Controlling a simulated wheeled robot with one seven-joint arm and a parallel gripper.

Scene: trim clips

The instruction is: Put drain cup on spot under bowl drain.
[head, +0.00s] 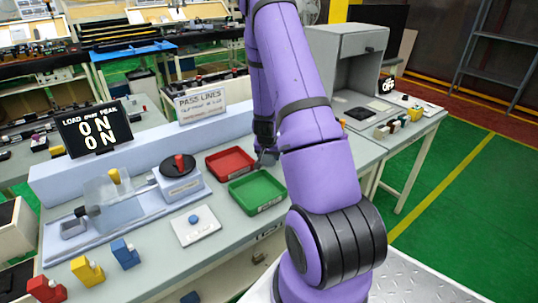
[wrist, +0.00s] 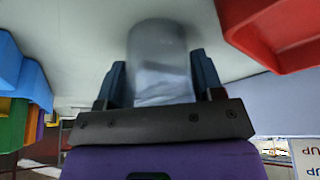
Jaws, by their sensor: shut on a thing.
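My gripper (wrist: 158,66) is shut on a pale, translucent grey cup-like thing (wrist: 160,50), which looks like the drain cup. It sits between the two dark fingers in the wrist view, and its far end blurs into the pale surface. In the head view my purple arm reaches over the bench, and its lower end (head: 266,140) is beside the red tray; the cup cannot be made out there. I cannot tell a bowl drain or its spot for certain in either view.
On the bench are a red tray (head: 230,161), a green tray (head: 257,190), a white plate with a blue button (head: 193,218) and a fixture with a clear panel (head: 108,190). A red container (wrist: 275,32) and blue shapes (wrist: 22,75) flank my gripper in the wrist view.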

